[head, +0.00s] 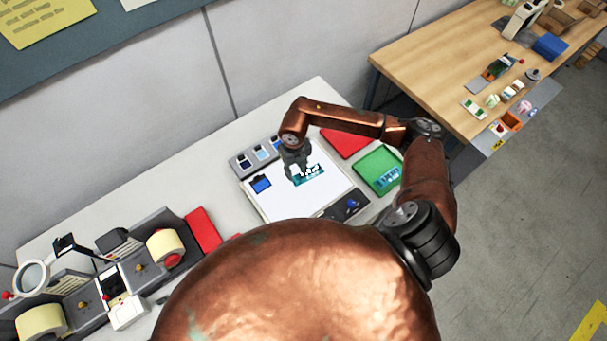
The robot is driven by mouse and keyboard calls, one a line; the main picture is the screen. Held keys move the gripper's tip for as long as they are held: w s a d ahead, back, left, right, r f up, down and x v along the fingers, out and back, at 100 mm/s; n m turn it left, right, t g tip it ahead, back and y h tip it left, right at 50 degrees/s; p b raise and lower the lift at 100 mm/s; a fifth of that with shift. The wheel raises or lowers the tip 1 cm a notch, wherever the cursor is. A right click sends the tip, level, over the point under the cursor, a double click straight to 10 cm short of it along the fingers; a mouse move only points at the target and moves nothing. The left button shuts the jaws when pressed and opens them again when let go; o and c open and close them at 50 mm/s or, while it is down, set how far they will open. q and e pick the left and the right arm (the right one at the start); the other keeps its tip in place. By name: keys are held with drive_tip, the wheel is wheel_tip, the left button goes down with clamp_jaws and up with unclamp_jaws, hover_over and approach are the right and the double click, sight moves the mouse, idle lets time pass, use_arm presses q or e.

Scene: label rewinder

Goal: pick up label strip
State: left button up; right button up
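A teal and white label strip (311,174) lies on a white board (297,201) on the grey table. My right gripper (297,177) points down over the left part of the strip and hides some of it. The fingertips are dark and small here, so I cannot tell whether they are open or shut, or whether they touch the strip. A similar teal patterned piece (388,178) lies in a green tray (376,160) to the right of the board. My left gripper is not in view.
A red tray (345,141) is behind the board, and a grey holder (243,165) is at its back left. The rewinder (97,285) with label rolls stands at the lower left. A wooden table (430,70) is at the right. Bare table lies left of the holder.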

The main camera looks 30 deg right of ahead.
sight(296, 178)
wheel_tip(296, 178, down, 4)
drive_tip(key=shift+a+f+p, duration=0.1)
drive_tip(key=shift+a+p, duration=0.05)
drive_tip(key=shift+p, duration=0.55)
drive_tip(key=c, duration=0.5)
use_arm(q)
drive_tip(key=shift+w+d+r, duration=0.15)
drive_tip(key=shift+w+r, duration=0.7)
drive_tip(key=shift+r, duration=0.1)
use_arm(e)
clamp_jaws()
